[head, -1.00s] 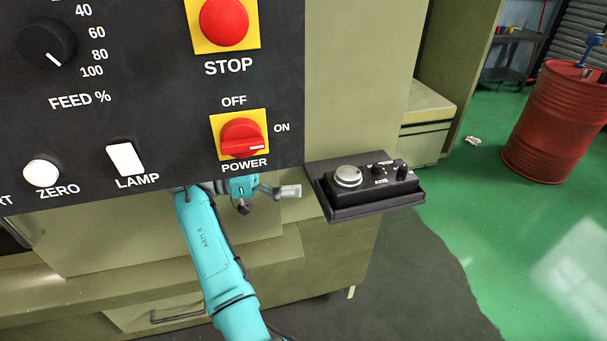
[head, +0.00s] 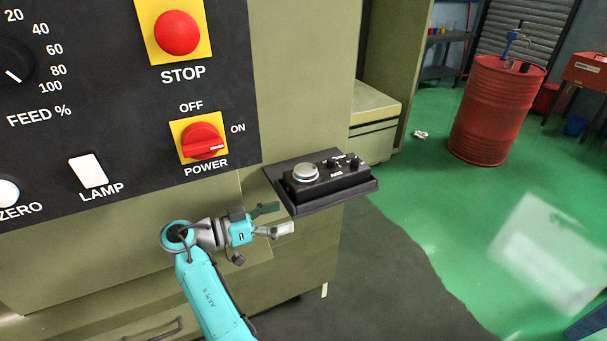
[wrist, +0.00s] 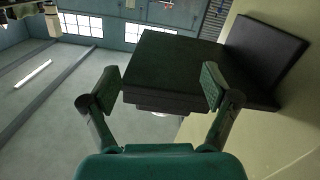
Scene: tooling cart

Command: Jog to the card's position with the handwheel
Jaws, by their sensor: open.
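The handwheel pendant (head: 328,181) is a black box on a dark shelf (head: 312,207) fixed to the machine's side, right of the control panel. Its silver handwheel (head: 306,173) is at the left end, with small black knobs (head: 345,163) at the right. My gripper (head: 275,219) is open and empty, left of the shelf and slightly below it. In the wrist view my gripper's fingers (wrist: 158,88) are spread, with the dark shelf (wrist: 170,65) beyond them. No position card can be made out.
The control panel (head: 105,165) carries a red stop button (head: 177,33), a red power switch (head: 203,141) and a white lamp switch (head: 88,170). A red drum (head: 497,110) stands on the green floor at the right.

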